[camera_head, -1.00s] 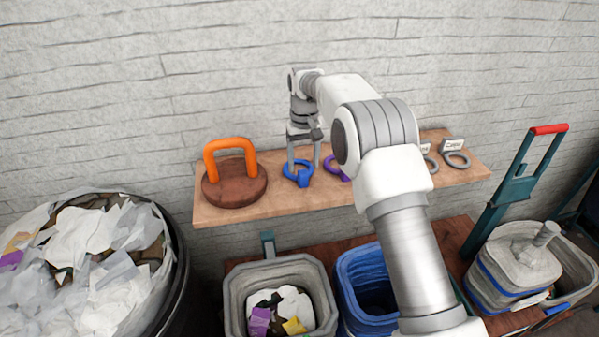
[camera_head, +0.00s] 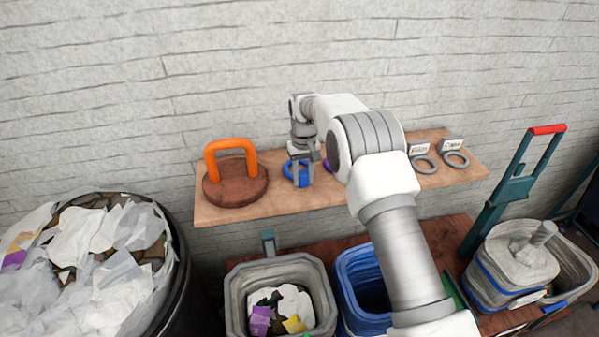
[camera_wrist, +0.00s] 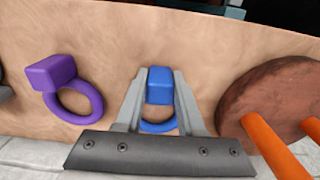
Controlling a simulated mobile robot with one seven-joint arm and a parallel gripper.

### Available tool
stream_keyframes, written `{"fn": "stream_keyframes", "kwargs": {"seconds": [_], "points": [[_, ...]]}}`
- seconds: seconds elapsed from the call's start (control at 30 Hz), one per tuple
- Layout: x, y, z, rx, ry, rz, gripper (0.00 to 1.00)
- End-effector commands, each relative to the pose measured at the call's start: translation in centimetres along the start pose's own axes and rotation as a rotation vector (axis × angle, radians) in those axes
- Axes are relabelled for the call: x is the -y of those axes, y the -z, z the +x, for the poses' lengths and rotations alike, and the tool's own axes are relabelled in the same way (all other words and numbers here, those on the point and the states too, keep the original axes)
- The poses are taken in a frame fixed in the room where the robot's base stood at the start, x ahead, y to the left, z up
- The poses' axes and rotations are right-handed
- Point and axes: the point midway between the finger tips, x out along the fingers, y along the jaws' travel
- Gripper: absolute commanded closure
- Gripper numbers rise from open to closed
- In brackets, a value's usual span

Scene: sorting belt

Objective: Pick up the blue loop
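The blue loop (camera_head: 288,169) stands on the wooden shelf (camera_head: 330,198), partly hidden behind my gripper's fingers in the head view. In the wrist view the loop's blue block (camera_wrist: 159,88) sits between the two fingertips, with its ring showing below. My gripper (camera_head: 303,180) is at the loop, with one finger on each side of the block. The fingers (camera_wrist: 160,82) appear to touch the block's sides, so it looks shut on it. The loop appears still on the shelf.
A purple loop (camera_wrist: 70,92) lies beside the blue one. A brown disc with an orange handle (camera_head: 231,148) stands on the shelf's left part. Two grey rings with labels (camera_head: 424,164) are at the right. Bins (camera_head: 232,283) stand below.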

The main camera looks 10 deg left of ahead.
Motion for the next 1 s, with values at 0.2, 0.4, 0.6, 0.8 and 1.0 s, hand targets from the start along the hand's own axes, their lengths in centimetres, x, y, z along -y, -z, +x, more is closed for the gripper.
{"fn": "stream_keyframes", "kwargs": {"seconds": [0.2, 0.4, 0.6, 0.8, 1.0], "points": [[0.0, 0.0, 0.0, 0.000, 0.000, 0.000, 1.00], [0.0, 0.0, -0.1, 0.000, 0.000, 0.000, 1.00], [0.0, 0.0, -0.3, -0.001, 0.000, 0.000, 1.00], [0.0, 0.1, -2.0, -0.004, 0.000, 0.000, 1.00], [-0.1, -0.9, -4.7, -0.001, 0.000, 0.001, 1.00]]}}
